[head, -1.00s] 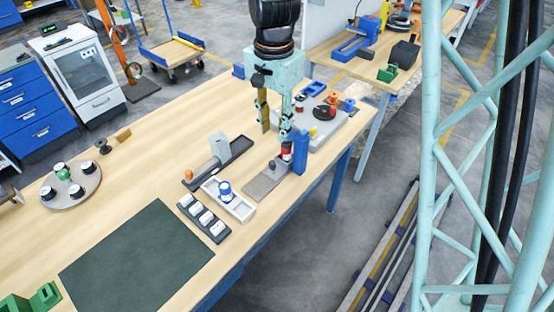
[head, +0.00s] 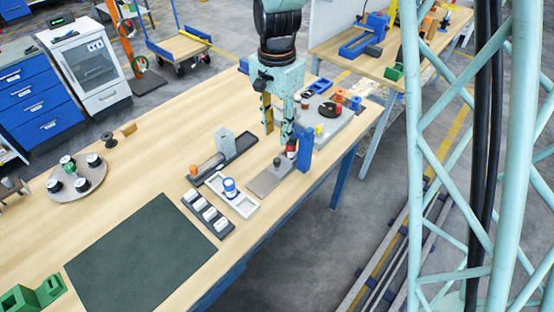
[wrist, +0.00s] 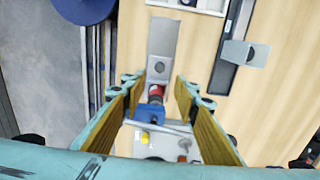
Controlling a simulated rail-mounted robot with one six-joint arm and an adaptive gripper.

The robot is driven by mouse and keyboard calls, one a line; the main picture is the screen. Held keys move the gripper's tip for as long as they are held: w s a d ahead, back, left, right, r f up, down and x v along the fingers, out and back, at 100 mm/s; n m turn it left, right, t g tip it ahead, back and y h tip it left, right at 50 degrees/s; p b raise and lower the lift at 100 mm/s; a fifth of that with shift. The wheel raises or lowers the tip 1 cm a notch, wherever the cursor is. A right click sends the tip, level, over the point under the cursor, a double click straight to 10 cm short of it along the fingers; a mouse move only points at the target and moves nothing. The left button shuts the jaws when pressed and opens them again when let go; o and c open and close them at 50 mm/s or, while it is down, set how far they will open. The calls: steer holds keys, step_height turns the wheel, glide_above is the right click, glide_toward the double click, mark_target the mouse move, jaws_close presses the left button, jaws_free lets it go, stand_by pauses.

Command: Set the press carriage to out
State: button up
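What I take to be the press is a flat grey plate (head: 268,181) with a small grey knob (head: 277,162), a red part (head: 291,150) and a blue upright block (head: 305,148) at its far end. I cannot tell which part is the carriage. My gripper (head: 277,136) is above and beside the red part, with its fingers apart. In the wrist view the red part (wrist: 156,91) and the blue block (wrist: 150,115) show between the spread fingers (wrist: 158,88). Nothing is clearly gripped. Whether a finger touches the blue block cannot be told.
A white tray (head: 243,208) and a dark rack (head: 224,232) are nearer. A grey board (head: 340,122) with several parts lies behind. The table's right edge is close.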

mark_target(277, 159)
steer(key=shift+f+b, duration=0.35)
steer(key=shift+f, duration=6.35)
jaws_close()
